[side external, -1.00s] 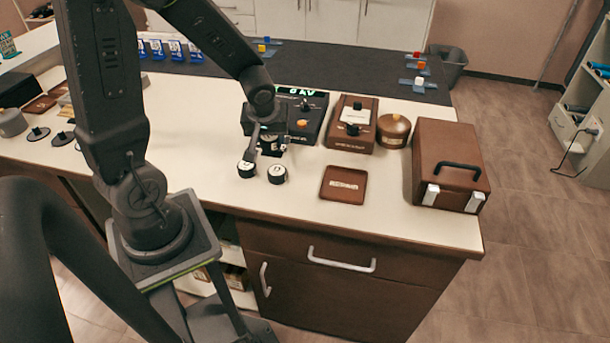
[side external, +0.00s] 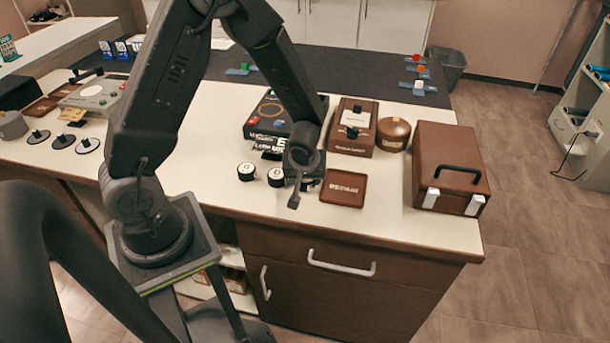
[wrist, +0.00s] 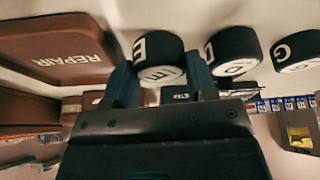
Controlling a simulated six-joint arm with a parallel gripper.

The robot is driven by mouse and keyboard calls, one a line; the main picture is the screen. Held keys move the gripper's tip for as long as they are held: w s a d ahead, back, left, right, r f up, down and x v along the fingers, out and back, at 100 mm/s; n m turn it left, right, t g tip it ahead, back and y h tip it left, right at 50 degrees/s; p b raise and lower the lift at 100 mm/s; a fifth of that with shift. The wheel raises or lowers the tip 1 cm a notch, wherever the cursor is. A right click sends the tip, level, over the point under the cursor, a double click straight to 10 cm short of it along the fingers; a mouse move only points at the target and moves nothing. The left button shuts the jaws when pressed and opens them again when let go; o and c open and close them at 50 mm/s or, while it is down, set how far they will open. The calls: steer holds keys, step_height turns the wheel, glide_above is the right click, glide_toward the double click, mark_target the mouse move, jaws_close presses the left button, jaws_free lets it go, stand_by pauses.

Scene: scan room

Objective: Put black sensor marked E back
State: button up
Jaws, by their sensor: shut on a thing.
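The black sensor marked E (wrist: 157,52) is a short black cylinder with a white face, seen in the wrist view. My gripper (wrist: 160,85) is shut on it, one finger on each side. In the side external view my gripper (side external: 298,180) is low over the counter, just left of the brown REPAIR tray (side external: 343,188), and mostly hides this sensor. I cannot tell whether the sensor touches the counter. Two similar black sensors, marked D (wrist: 235,50) and G (wrist: 298,50), stand in a row beside it; they also show left of my gripper in the side external view.
A black panel (side external: 268,112) with lettering stands behind my gripper. A brown box (side external: 352,128), a round brown pot (side external: 393,132) and a brown case (side external: 448,165) stand to the right.

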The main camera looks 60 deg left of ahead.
steer(key=shift+f, duration=0.1)
steer(key=o, duration=0.7)
steer(key=shift+o, duration=0.2)
steer(key=s+d+r+m+t+h, duration=0.1)
steer(key=s+d+r+m, duration=0.2)
steer(key=s+r, duration=0.2)
steer(key=s+d+r+m+t+h, duration=0.1)
steer(key=s+d+r+m, duration=0.2)
steer(key=r, duration=0.9)
steer(key=s+d+r+m+t+h, duration=0.1)
steer(key=s+d+r+m, duration=0.2)
steer(key=s+r+m, duration=0.2)
step_height(320, 180, up, 4)
steer(key=shift+s+d+r+h, duration=0.2)
steer(key=shift+s+d+h, duration=0.1)
steer(key=shift+s, duration=0.7)
